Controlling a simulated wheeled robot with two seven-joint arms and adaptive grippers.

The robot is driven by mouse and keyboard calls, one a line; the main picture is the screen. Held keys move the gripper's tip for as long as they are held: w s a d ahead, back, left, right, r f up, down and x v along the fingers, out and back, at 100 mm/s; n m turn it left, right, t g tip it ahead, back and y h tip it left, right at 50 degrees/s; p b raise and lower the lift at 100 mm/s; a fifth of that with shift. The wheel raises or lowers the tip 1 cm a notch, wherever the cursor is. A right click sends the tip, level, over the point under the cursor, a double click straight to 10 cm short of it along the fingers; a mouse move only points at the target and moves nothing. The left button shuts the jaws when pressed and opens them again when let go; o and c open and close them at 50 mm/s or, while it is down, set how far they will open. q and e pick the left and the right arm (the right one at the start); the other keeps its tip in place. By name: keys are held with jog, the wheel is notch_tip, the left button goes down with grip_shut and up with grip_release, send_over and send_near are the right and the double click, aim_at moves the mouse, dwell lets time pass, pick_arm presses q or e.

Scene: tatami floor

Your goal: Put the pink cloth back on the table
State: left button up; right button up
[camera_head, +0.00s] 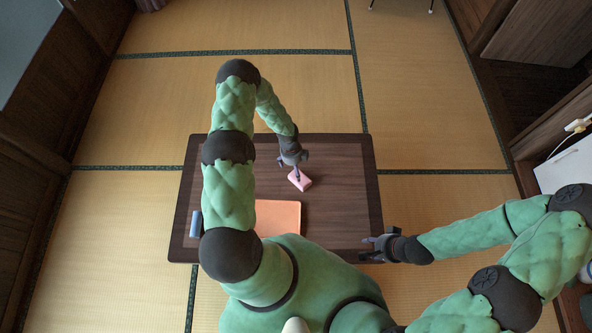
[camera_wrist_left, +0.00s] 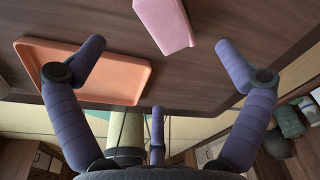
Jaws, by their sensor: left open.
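The pink cloth (camera_head: 302,181) is a small folded block lying on the dark wooden table (camera_head: 340,190), right of its middle. My left gripper (camera_head: 296,172) is above and beside it and partly covers it in the head view. In the left wrist view the cloth (camera_wrist_left: 163,22) lies at the top, beyond the spread fingertips, with nothing between the fingers. My left gripper (camera_wrist_left: 160,46) is open and empty. My right gripper (camera_head: 366,249) is by the table's lower right corner, its fingers apart and nothing seen in it.
An orange tray (camera_head: 279,216) lies on the table below the cloth, partly hidden by my left arm. A blue object (camera_head: 196,224) sits at the table's left edge. The table's right part is clear. Tatami floor (camera_head: 430,120) surrounds it, with a white unit (camera_head: 572,170) at far right.

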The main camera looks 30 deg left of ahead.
pick_arm(q)
jog(key=s+d+r+n+h, duration=0.1)
jog(key=s+d+r+n, duration=0.25)
jog(key=d+n, duration=0.35)
jog(key=s+d+r+n+h, duration=0.1)
jog(key=s+d+r+n, duration=0.3)
jog(key=d, duration=0.4)
jog(key=s+d+r+n, duration=0.4)
jog(key=s+n, duration=0.4)
jog(key=n, duration=0.4)
jog(key=shift+s+d+r+t, duration=0.35)
jog(key=shift+d+t, duration=0.05)
jog(key=shift+d, duration=0.05)
